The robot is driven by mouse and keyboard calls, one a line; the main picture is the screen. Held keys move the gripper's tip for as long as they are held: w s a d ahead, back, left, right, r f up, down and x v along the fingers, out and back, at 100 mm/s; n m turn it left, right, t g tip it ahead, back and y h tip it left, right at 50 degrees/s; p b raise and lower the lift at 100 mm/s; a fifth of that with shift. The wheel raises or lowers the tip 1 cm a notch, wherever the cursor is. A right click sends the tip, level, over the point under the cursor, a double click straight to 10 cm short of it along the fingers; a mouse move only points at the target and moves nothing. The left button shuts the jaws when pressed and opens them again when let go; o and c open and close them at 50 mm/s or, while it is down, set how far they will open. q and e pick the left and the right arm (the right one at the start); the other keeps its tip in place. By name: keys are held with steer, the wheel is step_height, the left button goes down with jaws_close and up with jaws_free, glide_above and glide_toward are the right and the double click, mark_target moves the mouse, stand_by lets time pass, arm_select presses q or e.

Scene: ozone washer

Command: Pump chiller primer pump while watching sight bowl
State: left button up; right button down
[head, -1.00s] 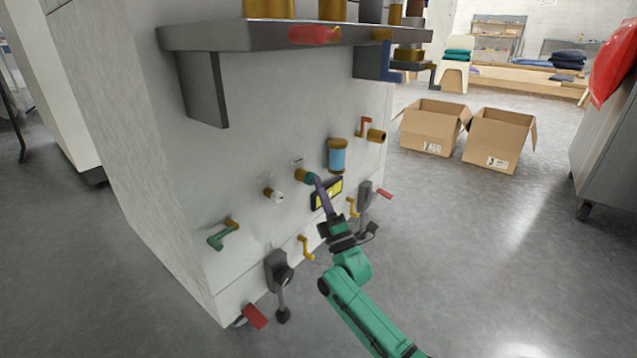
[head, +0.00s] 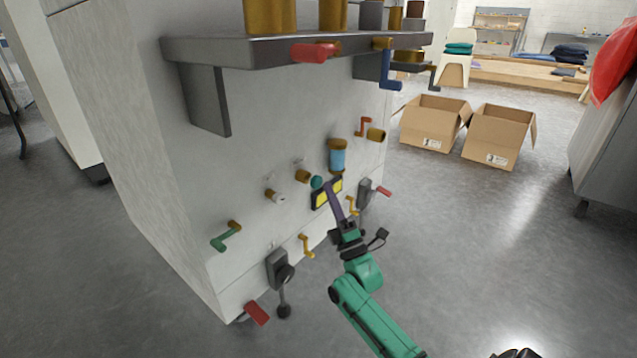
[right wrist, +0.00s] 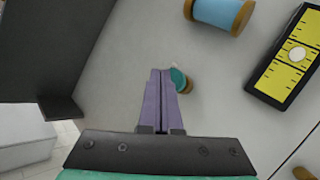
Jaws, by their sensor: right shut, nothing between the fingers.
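A pump-like fitting with a brass collar (head: 302,176) and a round teal knob (head: 317,182) sticks out of the pale panel; the knob stands a little off the collar. The task's sight bowl appears to be the blue cylinder with brass caps (head: 337,157), up and right of the knob. My right gripper (head: 328,184) is shut and empty, its purple fingertips close to the knob. In the right wrist view the fingertips (right wrist: 160,73) overlap the knob (right wrist: 179,79); I cannot tell whether they touch. My left gripper is not in view.
A yellow gauge in a black frame (head: 327,193) sits right of the knob, partly behind my fingers. A grey shelf (head: 240,48) overhangs the panel. A green crank (head: 224,238), yellow cranks and black levers (head: 281,285) stick out nearby. Open floor lies right.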

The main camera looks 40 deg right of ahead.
steer(key=s+p, duration=0.1)
steer(key=s, duration=0.1)
steer(key=s+d+p, duration=0.1)
steer(key=s, duration=0.1)
steer(key=shift+s+d+p, duration=0.2)
steer(key=shift+s+p, duration=0.15)
steer(key=shift+s, duration=0.05)
steer(key=shift+d, duration=0.1)
stand_by(0.5)
